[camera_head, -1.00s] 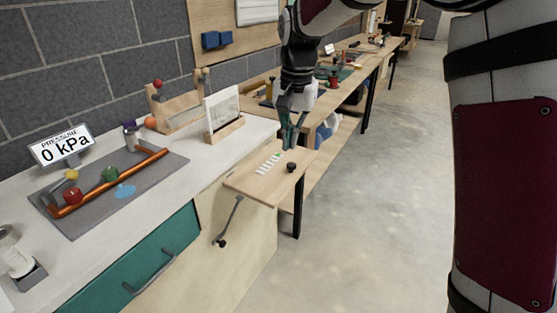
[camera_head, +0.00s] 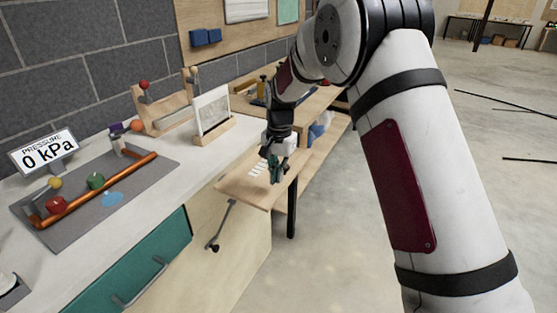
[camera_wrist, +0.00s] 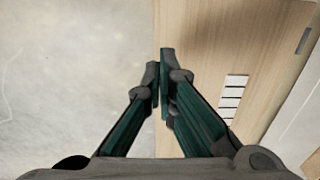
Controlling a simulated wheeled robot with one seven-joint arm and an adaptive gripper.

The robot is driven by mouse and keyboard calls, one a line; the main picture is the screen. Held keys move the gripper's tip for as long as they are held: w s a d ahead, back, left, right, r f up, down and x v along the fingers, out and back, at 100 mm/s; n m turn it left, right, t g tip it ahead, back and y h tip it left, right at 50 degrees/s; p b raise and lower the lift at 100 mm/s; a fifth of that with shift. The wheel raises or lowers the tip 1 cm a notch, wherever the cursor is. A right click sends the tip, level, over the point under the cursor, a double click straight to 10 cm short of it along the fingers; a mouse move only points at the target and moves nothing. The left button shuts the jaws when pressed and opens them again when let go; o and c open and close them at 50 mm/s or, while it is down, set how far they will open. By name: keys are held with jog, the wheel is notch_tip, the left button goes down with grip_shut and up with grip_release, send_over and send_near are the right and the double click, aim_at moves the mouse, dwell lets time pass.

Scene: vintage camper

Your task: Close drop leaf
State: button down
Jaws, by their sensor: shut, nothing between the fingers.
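The drop leaf (camera_head: 240,189) is a light wooden board, raised about level at the right end of the white counter. It also fills the middle right of the wrist view (camera_wrist: 215,50), with a row of white label strips. My gripper (camera_head: 275,180) is shut and empty over the leaf's right part. In the wrist view the gripper (camera_wrist: 159,65) has its fingertips together by the leaf's edge; I cannot tell if they touch it. The dark knob on the leaf is hidden now. A grey support stay (camera_head: 222,225) with a dark knob hangs on the cabinet side below.
The white counter (camera_head: 165,165) carries a framed card (camera_head: 211,112), a pressure sign (camera_head: 44,150) and a grey mat with a copper pipe (camera_head: 105,188). A teal drawer (camera_head: 135,265) is below. A wooden workbench stands behind the leaf. Open floor (camera_head: 320,260) lies at the right.

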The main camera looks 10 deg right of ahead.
aim_at(277, 194)
jog(key=shift+f, duration=2.45)
jog(key=shift+w+f, duration=0.1)
